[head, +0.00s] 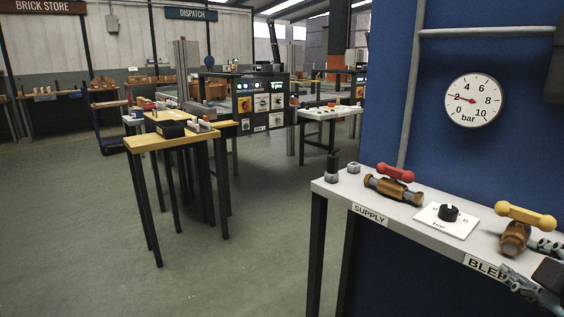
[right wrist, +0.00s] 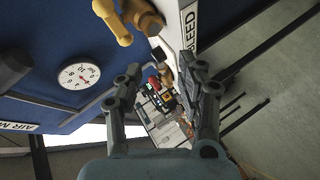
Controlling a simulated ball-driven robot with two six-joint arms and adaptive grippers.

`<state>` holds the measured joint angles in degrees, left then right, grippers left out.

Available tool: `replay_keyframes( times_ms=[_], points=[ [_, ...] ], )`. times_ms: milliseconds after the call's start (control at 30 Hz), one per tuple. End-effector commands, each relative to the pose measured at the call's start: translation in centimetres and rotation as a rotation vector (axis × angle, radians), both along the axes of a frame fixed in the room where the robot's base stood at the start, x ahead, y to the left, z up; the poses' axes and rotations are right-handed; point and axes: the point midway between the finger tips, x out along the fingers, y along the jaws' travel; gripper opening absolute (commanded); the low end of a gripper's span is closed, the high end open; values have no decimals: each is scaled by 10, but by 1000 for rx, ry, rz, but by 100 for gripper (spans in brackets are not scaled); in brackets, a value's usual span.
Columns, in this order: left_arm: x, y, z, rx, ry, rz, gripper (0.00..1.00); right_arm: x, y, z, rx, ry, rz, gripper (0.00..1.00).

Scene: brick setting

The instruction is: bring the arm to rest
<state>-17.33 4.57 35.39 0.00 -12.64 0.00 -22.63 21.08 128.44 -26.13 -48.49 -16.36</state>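My right gripper (head: 532,264) shows at the right edge of the head view, close to the BLEED valve (head: 515,238) with its yellow handle (head: 525,215). In the right wrist view, the two fingers of my right gripper (right wrist: 163,82) are spread apart with nothing between them. The yellow handle also shows in the right wrist view (right wrist: 114,22), beyond the fingers and apart from them. My left gripper is in neither view.
A pale bench (head: 340,186) carries the SUPPLY valve (head: 393,190) with a red handle and a black knob (head: 448,212). A pressure gauge (head: 473,100) on the blue wall reads about 2 bar. Wooden tables (head: 160,140) stand farther left; open floor (head: 250,250) lies between.

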Motion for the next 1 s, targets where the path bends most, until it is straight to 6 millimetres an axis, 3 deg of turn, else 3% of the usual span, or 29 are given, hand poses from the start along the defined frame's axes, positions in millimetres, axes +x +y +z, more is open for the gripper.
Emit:
replay_keyframes(
  times_ms=[33,100,200,400,567,867,1000],
  points=[
    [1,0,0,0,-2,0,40,-24,9,-20,139,74,-79,38],
    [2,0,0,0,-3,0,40,-53,21,-42,291,168,-168,38],
    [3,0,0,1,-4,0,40,-88,40,-63,451,283,-266,38],
    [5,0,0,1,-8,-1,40,-148,79,-85,676,478,-407,38],
    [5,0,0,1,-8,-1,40,-190,110,-90,811,625,-495,38],
    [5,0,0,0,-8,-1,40,-174,97,-188,792,647,-518,38],
    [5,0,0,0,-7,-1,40,-177,92,-245,789,666,-534,38]
  ],
)
